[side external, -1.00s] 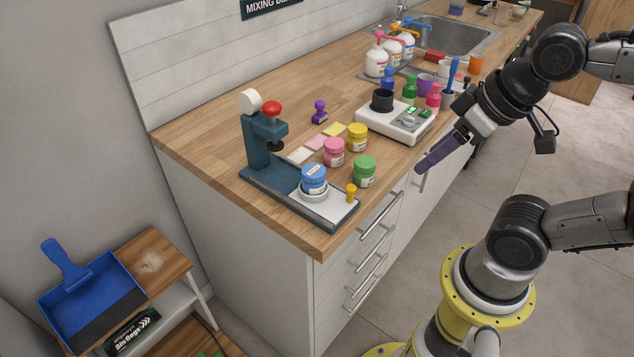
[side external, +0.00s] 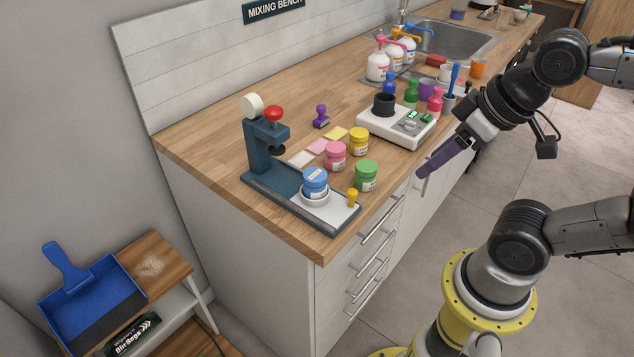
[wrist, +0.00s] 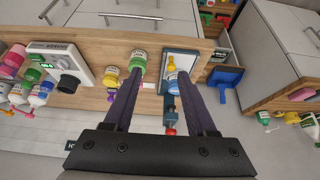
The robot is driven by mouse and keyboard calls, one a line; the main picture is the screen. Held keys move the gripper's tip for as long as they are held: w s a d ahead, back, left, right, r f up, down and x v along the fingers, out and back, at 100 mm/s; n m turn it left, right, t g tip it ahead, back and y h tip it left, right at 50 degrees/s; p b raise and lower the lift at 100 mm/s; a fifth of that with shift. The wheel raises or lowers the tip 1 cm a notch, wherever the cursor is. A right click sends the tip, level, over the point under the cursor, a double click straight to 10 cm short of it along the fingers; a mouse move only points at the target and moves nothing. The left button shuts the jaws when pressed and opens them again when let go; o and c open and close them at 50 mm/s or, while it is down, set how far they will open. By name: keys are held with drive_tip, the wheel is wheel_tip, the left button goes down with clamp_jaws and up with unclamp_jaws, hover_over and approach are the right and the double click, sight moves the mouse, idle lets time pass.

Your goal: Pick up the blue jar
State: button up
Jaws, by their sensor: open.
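The blue jar (side external: 315,182) has a blue lid and a pale label. It stands upright in a white ring on the base of the teal press (side external: 258,165), near the counter's front corner. In the wrist view, the blue jar (wrist: 172,84) shows partly behind the right finger. My gripper (side external: 422,172) hangs in front of the counter's edge, to the right of the jar and apart from it. In the wrist view, the two dark purple fingers of my gripper (wrist: 158,80) are spread with nothing held between them.
A green jar (side external: 366,175), a pink jar (side external: 335,155) and a yellow jar (side external: 358,141) stand close by. A small yellow piece (side external: 352,197) stands on the press base. A white scale (side external: 396,126) and bottles lie farther back. The wooden counter (side external: 205,140) is clear at left.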

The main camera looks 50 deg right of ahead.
idle(0.4)
drive_tip(key=o, duration=0.6)
drive_tip(key=shift+c, duration=0.2)
